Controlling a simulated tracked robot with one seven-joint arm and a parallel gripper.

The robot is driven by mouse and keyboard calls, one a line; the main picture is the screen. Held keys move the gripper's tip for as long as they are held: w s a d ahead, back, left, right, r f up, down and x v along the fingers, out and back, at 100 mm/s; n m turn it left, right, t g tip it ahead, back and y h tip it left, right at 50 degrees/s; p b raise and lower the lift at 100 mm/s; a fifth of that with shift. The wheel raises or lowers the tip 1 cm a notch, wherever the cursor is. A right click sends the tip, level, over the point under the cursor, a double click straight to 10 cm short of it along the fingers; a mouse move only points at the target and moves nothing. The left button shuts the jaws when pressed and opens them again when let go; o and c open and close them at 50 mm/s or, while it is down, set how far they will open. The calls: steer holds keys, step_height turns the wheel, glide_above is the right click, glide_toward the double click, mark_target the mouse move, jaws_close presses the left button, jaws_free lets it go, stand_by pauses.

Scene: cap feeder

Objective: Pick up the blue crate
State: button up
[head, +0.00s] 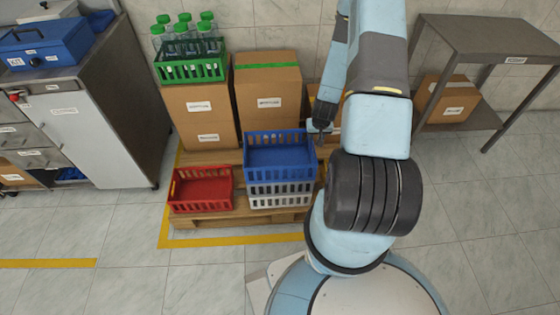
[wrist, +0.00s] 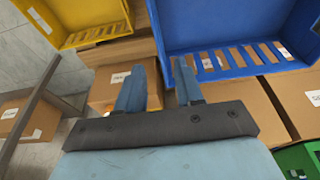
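The blue crate (head: 281,156) sits upright and looks empty, stacked on a white slatted crate (head: 281,199) on a pallet. In the wrist view the blue crate (wrist: 235,28) fills the upper right. My gripper (head: 320,127) is at the crate's right side, near its far right corner. In the wrist view my gripper (wrist: 159,70) is open, with a clear gap between its fingers. The crate's near corner appears just beyond the fingertips, close to the right finger. I cannot tell whether they touch.
A red crate (head: 201,188) stands left of the stack. Cardboard boxes (head: 267,97) stand behind, one under a green crate (head: 191,70) of bottles. A yellow crate (wrist: 84,20) shows in the wrist view. A metal table (head: 484,38) stands right. Floor in front is clear.

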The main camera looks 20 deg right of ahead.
steer(key=shift+x, duration=5.5)
steer(key=shift+c, duration=0.3)
jaws_close()
